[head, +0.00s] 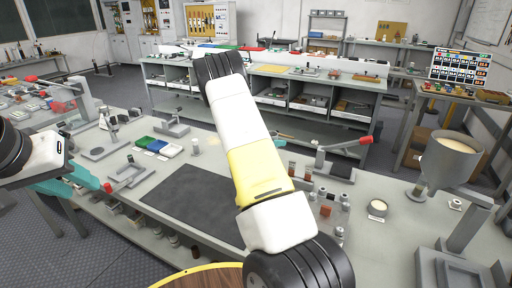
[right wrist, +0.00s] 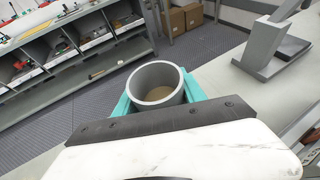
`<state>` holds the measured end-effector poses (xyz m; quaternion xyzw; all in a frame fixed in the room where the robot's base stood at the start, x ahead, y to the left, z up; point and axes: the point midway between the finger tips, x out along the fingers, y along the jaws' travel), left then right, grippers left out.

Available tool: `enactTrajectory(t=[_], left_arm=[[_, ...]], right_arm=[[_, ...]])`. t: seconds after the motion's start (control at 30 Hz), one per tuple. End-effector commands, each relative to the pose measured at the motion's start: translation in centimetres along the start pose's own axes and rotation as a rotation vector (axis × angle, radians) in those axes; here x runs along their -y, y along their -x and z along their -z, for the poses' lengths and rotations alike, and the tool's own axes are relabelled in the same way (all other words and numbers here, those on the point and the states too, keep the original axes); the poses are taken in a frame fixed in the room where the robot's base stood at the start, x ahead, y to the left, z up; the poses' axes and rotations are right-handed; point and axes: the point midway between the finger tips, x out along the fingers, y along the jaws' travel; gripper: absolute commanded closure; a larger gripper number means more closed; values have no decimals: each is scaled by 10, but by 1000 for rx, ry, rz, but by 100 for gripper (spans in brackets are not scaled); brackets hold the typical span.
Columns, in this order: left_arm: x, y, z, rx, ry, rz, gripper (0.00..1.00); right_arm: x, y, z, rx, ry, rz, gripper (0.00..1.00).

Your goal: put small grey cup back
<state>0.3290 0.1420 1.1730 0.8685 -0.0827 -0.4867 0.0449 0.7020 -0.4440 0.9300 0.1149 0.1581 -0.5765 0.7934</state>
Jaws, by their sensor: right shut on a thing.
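The small grey cup (right wrist: 157,77) shows in the right wrist view, upright with its round mouth facing the camera; its inner bottom looks brownish. My right gripper (right wrist: 160,98) is shut on it, with one teal finger on each side. In the head view my right arm crosses the middle of the picture; its gripper and the cup are not visible there. My left gripper (head: 78,178) is at the left of the head view, with teal fingers near the workbench's left edge. Its finger gap is not clear.
The grey workbench (head: 215,160) carries a dark mat (head: 190,200), blue and green trays (head: 150,146), and a large grey funnel-like bowl (head: 445,165) on a stand at right. A small dish (head: 377,208) stands before it. Shelving (head: 300,95) stands behind, beyond an aisle.

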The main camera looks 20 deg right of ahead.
Motion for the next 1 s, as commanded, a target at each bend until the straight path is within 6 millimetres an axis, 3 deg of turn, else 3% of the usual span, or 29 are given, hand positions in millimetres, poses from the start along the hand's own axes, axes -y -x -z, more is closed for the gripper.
enactTrajectory(t=[0.47,0.87,0.9,1.0], left_arm=[[0,0,0,0,0,0,64],[0,0,0,0,0,0,64],[0,0,0,0,0,0,64],[0,0,0,0,0,0,64]], right_arm=[[0,-19,46,1,2,-1,98],[0,-21,51,1,0,-1,98],[0,-21,50,1,0,-1,44],[0,-21,50,1,0,-1,30]])
